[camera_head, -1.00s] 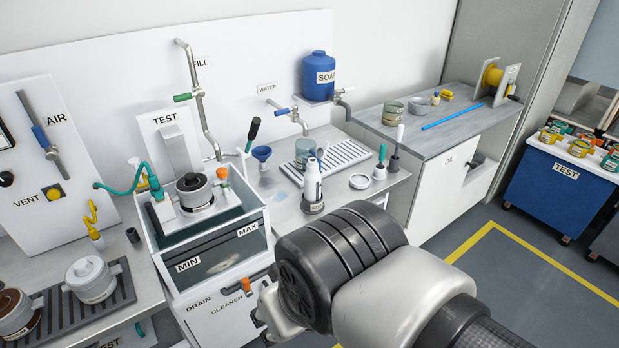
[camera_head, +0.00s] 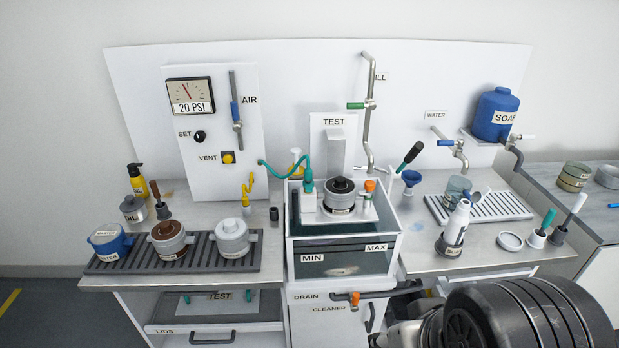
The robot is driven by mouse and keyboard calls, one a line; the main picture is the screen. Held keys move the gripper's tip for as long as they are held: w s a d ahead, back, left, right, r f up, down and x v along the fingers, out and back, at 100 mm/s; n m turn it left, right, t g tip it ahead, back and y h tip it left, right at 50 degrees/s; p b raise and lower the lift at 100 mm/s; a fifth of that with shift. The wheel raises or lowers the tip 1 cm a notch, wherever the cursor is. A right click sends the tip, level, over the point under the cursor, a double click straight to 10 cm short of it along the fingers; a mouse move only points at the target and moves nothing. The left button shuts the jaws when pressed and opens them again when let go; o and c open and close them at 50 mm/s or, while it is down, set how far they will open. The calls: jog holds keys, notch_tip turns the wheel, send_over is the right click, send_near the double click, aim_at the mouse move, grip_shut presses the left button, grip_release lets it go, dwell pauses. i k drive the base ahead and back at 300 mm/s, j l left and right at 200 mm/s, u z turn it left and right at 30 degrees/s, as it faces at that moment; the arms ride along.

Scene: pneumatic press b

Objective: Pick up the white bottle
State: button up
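The white bottle (camera_head: 457,220) stands, slightly tilted in the picture, in a dark labelled holder (camera_head: 447,247) on the right worktop, in front of the grey drain rack. Its lower end is hidden by the holder. My arm fills the lower right corner, in front of and below the worktop edge. Only a small dark part of my gripper (camera_head: 376,341) shows at the bottom edge, well below the bottle and apart from it. Its fingers are mostly out of view, so I cannot tell whether they are open or shut.
A glass tank (camera_head: 343,263) with a pot on it stands left of the bottle. A glass jar (camera_head: 456,190), a blue funnel (camera_head: 411,178), a white round dish (camera_head: 510,241) and upright brushes (camera_head: 538,238) surround the bottle. A tap (camera_head: 450,143) hangs behind it.

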aim_at(458, 221)
jog(key=i, duration=0.2)
jog(key=i+z, duration=0.25)
jog(key=z, duration=0.25)
jog(key=i+z, duration=0.3)
jog(key=z, duration=1.45)
